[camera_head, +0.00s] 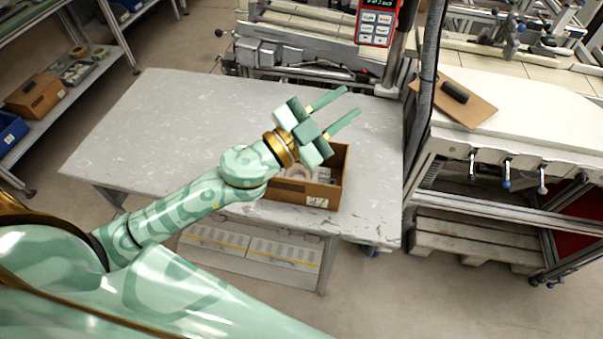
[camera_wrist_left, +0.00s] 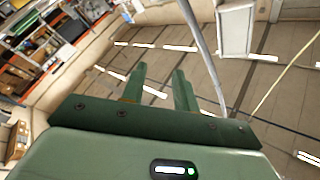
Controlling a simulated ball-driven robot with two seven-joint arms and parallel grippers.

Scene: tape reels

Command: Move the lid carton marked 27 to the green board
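A brown open carton (camera_head: 326,192) stands near the front edge of the grey table, with a white label that reads 27. Something pale, partly ring-shaped, lies inside; my left arm hides part of the carton. My left gripper (camera_head: 352,101) is above the carton, its fingers pointing up and to the right past it. Its two fingers are apart with nothing between them; the left wrist view shows the same empty gap (camera_wrist_left: 160,70). I see no green board in either view. My right gripper is not in view.
The grey table (camera_head: 150,130) is clear on its left. A white bench (camera_head: 545,125) at right bears a brown board (camera_head: 475,110) with a dark object. A dark upright post and cable stand at the table's right edge. Shelves with boxes (camera_head: 36,97) are at left.

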